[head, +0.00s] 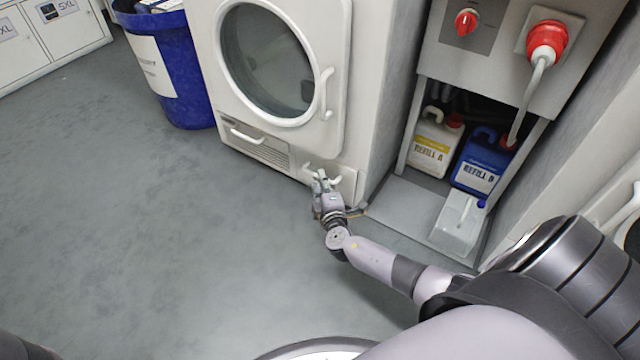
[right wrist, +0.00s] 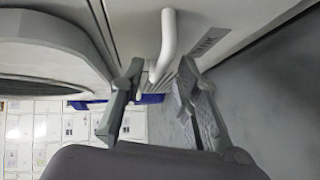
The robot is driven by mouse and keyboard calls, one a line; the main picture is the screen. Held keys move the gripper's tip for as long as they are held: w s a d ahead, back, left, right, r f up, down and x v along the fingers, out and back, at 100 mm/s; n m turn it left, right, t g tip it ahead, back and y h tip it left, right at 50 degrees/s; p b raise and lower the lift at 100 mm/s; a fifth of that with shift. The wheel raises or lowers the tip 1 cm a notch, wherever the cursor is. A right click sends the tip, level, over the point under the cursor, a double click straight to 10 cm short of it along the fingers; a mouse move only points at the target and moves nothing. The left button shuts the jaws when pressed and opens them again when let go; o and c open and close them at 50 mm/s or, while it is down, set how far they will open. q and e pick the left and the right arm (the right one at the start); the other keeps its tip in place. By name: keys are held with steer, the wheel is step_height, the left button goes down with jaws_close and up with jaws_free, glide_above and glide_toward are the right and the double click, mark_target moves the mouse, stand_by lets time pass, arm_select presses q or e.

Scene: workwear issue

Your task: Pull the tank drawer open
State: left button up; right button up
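The tank drawer (head: 346,186) is the small white front at the lower right of the white machine, and it looks closed. Its white bar handle (right wrist: 167,45) shows large in the right wrist view, beside a grey label reading TANK (right wrist: 208,41). My right gripper (head: 319,178) is at this handle, low near the floor. In the right wrist view my right gripper (right wrist: 160,74) has its fingers apart, one on each side of the handle's near end, with gaps visible. Contact cannot be told. My left gripper is not in view.
The machine has a round door (head: 268,60) above and a vented panel with another handle (head: 247,136) to the left. A blue bin (head: 185,90) stands at left. The floor (head: 150,230) in front is clear.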

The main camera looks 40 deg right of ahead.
steer(key=shift+x, duration=0.8)
steer(key=shift+c, duration=0.2)
jaws_close()
